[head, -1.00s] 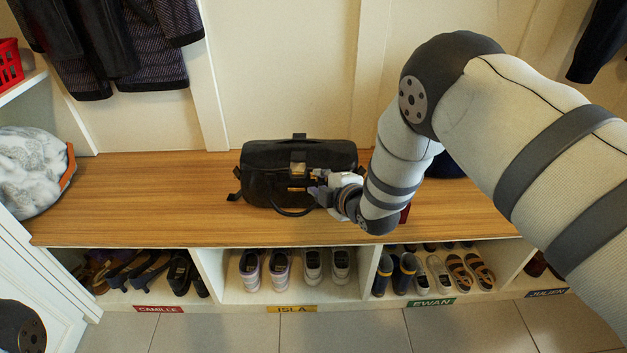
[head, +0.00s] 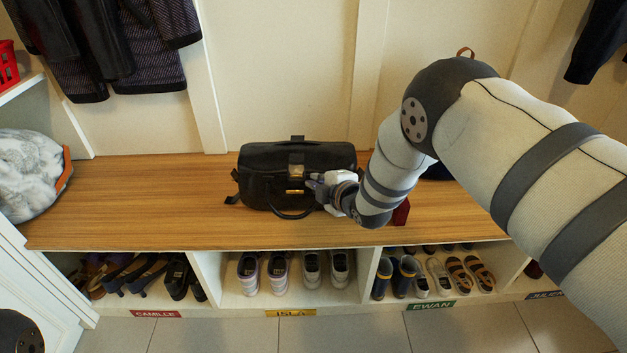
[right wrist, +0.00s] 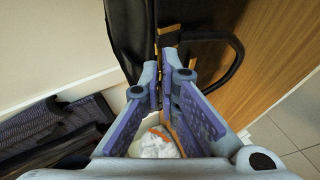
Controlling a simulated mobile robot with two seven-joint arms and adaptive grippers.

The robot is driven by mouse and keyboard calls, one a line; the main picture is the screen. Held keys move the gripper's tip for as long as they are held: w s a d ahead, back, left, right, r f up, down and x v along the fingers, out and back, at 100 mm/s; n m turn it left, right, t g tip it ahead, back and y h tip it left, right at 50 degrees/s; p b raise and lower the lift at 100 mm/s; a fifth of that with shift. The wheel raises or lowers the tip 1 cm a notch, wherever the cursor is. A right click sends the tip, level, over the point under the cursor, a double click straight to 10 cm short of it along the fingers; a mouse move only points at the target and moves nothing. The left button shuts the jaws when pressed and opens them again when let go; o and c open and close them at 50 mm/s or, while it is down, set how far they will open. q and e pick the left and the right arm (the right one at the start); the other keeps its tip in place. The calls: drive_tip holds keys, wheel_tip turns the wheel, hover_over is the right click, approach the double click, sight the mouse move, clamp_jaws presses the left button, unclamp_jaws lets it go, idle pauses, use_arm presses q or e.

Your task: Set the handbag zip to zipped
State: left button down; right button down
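The black handbag (head: 268,185) stands upright on the wooden bench in the head view, with a flap strap and gold-coloured fittings (head: 295,192) on its front. It also shows dark at the top of the right wrist view (right wrist: 128,30), with gold hardware (right wrist: 168,32) just beyond the fingertips. My right gripper (head: 312,183) is at the right part of the bag's front. In the right wrist view, its fingertips (right wrist: 164,78) are close together with a narrow gap; whether they grip anything is unclear. The zip's state cannot be made out. My left gripper is not in view.
The bench (head: 130,200) is clear left of the bag. A grey-and-white bag (head: 28,170) sits at its left end. Cubbies with shoes lie below. A red object (head: 401,212) and a dark item (head: 437,172) sit behind my right arm.

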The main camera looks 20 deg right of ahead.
drive_tip(key=s+d+p, duration=0.1)
drive_tip(key=s+d, duration=0.1)
drive_tip(key=d, duration=0.6)
drive_tip(key=shift+s+d, duration=0.2)
drive_tip(key=shift+s, duration=0.1)
drive_tip(key=c, duration=1.8)
unclamp_jaws()
drive_tip(key=shift+c, duration=0.2)
drive_tip(key=shift+s, duration=0.1)
drive_tip(key=v, duration=1.2)
